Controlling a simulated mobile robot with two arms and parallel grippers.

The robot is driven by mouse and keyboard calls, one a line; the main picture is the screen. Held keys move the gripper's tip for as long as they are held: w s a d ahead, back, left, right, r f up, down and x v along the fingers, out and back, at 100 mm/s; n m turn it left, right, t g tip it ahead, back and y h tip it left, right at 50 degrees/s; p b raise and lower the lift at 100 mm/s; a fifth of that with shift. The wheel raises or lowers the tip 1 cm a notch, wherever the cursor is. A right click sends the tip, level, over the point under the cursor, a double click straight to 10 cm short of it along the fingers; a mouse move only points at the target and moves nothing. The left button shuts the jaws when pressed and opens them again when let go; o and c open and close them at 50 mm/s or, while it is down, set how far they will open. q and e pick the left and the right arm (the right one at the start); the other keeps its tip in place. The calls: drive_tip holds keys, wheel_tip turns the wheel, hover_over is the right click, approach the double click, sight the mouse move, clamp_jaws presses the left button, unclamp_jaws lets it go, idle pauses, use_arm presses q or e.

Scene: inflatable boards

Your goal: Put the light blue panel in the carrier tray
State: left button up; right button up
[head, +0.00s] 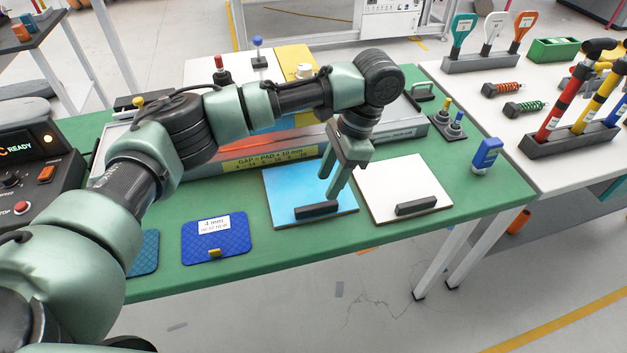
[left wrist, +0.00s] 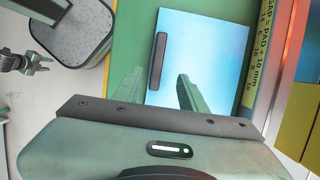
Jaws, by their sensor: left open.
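The light blue panel (head: 285,188) lies flat on the green table, with a dark bar handle (head: 316,210) near its front edge. The left wrist view shows the same panel (left wrist: 215,60) and its handle (left wrist: 158,61). My left gripper (head: 328,188) is open and empty above the panel, behind the handle. In the left wrist view its two fingers (left wrist: 160,75) stand apart, pointing toward the panel. I cannot tell the exact height gap. A grey tray-like frame (head: 408,134) with a handle stands behind the panels, partly hidden by my left arm; I cannot confirm it is the carrier tray.
A white panel (head: 390,182) with a dark handle lies just right of the blue one. A dark blue pad (head: 213,246) lies to the left. A yellow gap label (head: 268,160) runs behind. A blue bottle-like item (head: 487,155) stands at the right edge. A control box (head: 30,175) is at far left.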

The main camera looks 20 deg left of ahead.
sight(318, 205)
use_arm(q)
drive_tip(key=x, duration=0.4)
drive_tip(key=p+x, duration=0.1)
drive_tip(key=x, duration=0.2)
drive_tip(key=shift+s+a+r, duration=0.1)
drive_tip(key=shift+s, duration=0.25)
drive_tip(key=shift+f+p, duration=0.2)
drive_tip(key=shift+p, duration=0.35)
idle(0.3)
clamp_jaws()
drive_tip(key=shift+w, duration=0.1)
idle(1.2)
